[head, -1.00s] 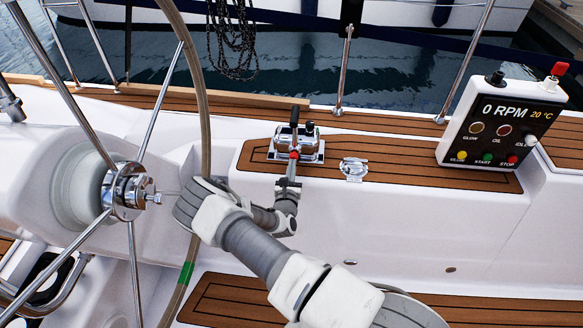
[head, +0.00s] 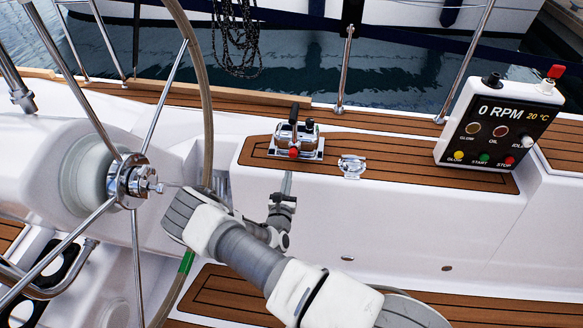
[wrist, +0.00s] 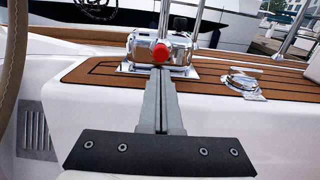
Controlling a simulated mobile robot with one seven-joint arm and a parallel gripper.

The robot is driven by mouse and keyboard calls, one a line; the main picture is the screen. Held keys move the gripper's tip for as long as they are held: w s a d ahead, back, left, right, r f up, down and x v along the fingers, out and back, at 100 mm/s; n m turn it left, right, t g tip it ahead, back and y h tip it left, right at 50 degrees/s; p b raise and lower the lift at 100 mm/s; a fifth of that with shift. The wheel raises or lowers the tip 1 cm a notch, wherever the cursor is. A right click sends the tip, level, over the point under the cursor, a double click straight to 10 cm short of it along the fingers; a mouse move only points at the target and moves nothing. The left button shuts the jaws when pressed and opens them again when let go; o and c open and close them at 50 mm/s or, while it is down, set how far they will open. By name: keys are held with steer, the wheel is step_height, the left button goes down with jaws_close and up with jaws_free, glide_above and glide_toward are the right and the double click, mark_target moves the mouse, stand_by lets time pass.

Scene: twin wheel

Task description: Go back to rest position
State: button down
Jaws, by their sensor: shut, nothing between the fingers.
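My gripper (head: 288,174) is shut and empty. In the head view its thin fingertips point up, a little below the chrome lever unit (head: 309,140) and in front of the white cockpit side. A gap shows between the tips and the unit's red knob (head: 293,153). In the wrist view the closed fingers (wrist: 160,72) run up the middle toward the red knob (wrist: 160,54) and overlap the foot of the lever unit (wrist: 178,48). My arm reaches up from the bottom of the head view and hides part of the cockpit side.
The steering wheel (head: 207,100) stands close to the left of my arm, with its hub and spokes at far left. A chrome fitting (head: 352,166) and an engine panel (head: 493,128) reading 0 RPM stand to the right. The space before the white side, right of my arm, is clear.

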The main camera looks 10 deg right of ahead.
steer(key=p+v, duration=0.1)
steer(key=v, duration=0.5)
steer(key=shift+s, duration=0.3)
steer(key=shift+a, duration=0.1)
steer(key=d+r+m+g+h, duration=0.4)
steer(key=r+m, duration=0.2)
steer(key=r, duration=0.2)
steer(key=d+r+m+g+h, duration=0.35)
steer(key=r+m+h, duration=0.2)
steer(key=r, duration=0.25)
steer(key=s+d+r+m+g+y, duration=0.3)
steer(key=s+d+r+m+g, duration=0.3)
steer(key=s+r+m+g, duration=0.45)
steer(key=s+a+r+m+t+y, duration=0.35)
steer(key=s+r+m+y, duration=0.2)
steer(key=s+r, duration=0.3)
steer(key=s+a+r+m+t+y, duration=0.3)
steer(key=s+a+r+m+y, duration=0.2)
steer(key=s+r+y, duration=0.3)
step_height(320, 180, up, 17)
steer(key=h+p, duration=0.1)
steer(key=p, duration=1.5)
steer(key=shift+d+f, duration=0.1)
